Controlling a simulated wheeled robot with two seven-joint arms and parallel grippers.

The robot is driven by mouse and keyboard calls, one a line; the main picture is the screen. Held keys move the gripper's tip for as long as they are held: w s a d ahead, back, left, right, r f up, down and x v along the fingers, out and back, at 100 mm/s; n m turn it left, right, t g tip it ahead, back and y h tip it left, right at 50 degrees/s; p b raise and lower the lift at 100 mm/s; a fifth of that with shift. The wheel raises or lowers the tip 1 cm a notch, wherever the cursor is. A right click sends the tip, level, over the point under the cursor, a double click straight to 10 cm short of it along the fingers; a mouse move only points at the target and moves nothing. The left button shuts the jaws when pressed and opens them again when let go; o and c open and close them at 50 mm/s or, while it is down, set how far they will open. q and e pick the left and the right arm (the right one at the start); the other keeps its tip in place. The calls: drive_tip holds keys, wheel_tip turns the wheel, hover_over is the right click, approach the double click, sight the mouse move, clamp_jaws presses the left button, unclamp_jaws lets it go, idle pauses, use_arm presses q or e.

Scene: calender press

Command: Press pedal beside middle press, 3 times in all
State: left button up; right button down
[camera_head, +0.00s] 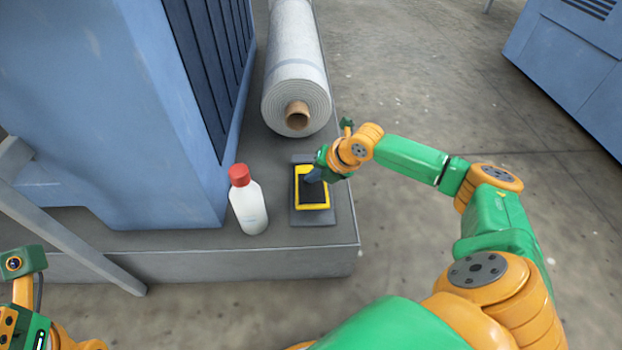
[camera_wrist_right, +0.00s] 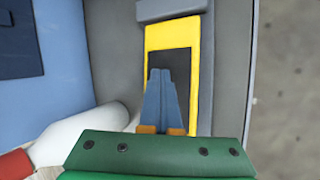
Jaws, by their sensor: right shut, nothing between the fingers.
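The pedal (camera_head: 313,196) is a black pad in a yellow frame on a grey base. It lies on a grey platform beside the blue press (camera_head: 120,110). It also shows in the right wrist view (camera_wrist_right: 185,35). My right gripper (camera_head: 312,176) is shut and empty, with its fingertips over the pedal's black pad. In the right wrist view its blue-grey fingers (camera_wrist_right: 160,75) overlap the pad; I cannot tell whether they touch it. My left arm shows at the lower left of the head view, but its fingers are not visible.
A white bottle with a red cap (camera_head: 248,205) stands left of the pedal, close to the press. A large white roll (camera_head: 296,75) lies behind the pedal. The platform (camera_head: 300,262) ends just right of the pedal. Another blue machine (camera_head: 575,75) stands far right across open floor.

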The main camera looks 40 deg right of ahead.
drive_tip(key=shift+s+a+f, duration=0.1)
drive_tip(key=shift+s+f, duration=0.05)
drive_tip(key=shift+f, duration=0.3)
idle(0.3)
drive_tip(key=r+p, duration=0.3)
drive_tip(key=shift+w+d+r, duration=0.15)
drive_tip(key=shift+w+d, duration=0.1)
drive_tip(key=shift+w, duration=0.15)
idle(0.3)
drive_tip(key=r+p, duration=0.1)
drive_tip(key=w+r+p, duration=0.1)
drive_tip(key=r+p, duration=0.2)
drive_tip(key=shift+w+d+r, duration=0.15)
drive_tip(key=shift+d+r, duration=0.25)
idle(2.4)
